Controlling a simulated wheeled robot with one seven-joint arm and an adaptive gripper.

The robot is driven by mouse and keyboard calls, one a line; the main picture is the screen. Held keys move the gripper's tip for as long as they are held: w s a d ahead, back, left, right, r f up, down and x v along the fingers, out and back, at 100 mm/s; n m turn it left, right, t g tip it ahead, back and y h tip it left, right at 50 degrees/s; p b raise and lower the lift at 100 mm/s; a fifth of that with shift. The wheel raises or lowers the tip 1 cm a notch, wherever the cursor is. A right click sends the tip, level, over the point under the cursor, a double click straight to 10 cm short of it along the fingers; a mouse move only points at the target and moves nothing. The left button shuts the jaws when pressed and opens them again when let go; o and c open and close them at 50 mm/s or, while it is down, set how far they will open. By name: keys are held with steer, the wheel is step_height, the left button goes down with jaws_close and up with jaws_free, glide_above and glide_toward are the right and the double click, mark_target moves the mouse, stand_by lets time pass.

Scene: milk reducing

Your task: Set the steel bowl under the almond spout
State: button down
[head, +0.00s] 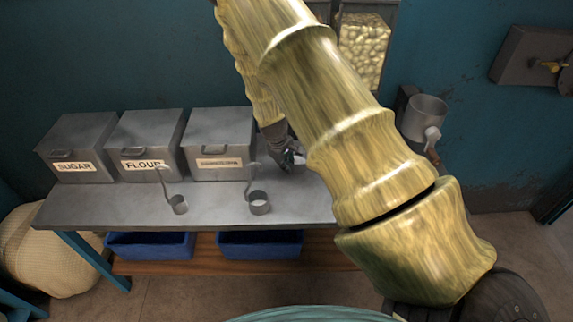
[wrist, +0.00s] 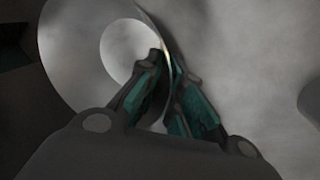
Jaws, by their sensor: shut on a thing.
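The steel bowl (wrist: 72,50) fills the upper left of the wrist view, with its round pale bottom inside a wide grey wall. My gripper (wrist: 166,68) is shut on the bowl's rim, one finger on each side of the wall. In the head view my gripper (head: 291,158) is low over the back of the steel table, right of the bins. My arm hides most of the bowl there. The almond dispenser (head: 362,50), a clear box of pale nuts, is on the back wall. My arm hides its spout.
The steel table (head: 110,205) holds metal bins labelled sugar (head: 75,150) and flour (head: 145,148), plus a third bin (head: 220,147). Two measuring cups (head: 178,205) (head: 259,203) stand in front. A metal wall-side device (head: 425,118) is at right.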

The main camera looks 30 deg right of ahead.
steer(key=c, duration=1.6)
jaws_free()
steer(key=shift+o, duration=0.2)
steer(key=shift+r, duration=0.1)
steer(key=b+v, duration=0.2)
steer(key=v, duration=0.9)
steer(key=shift+r, duration=0.4)
steer(key=shift+a, duration=0.15)
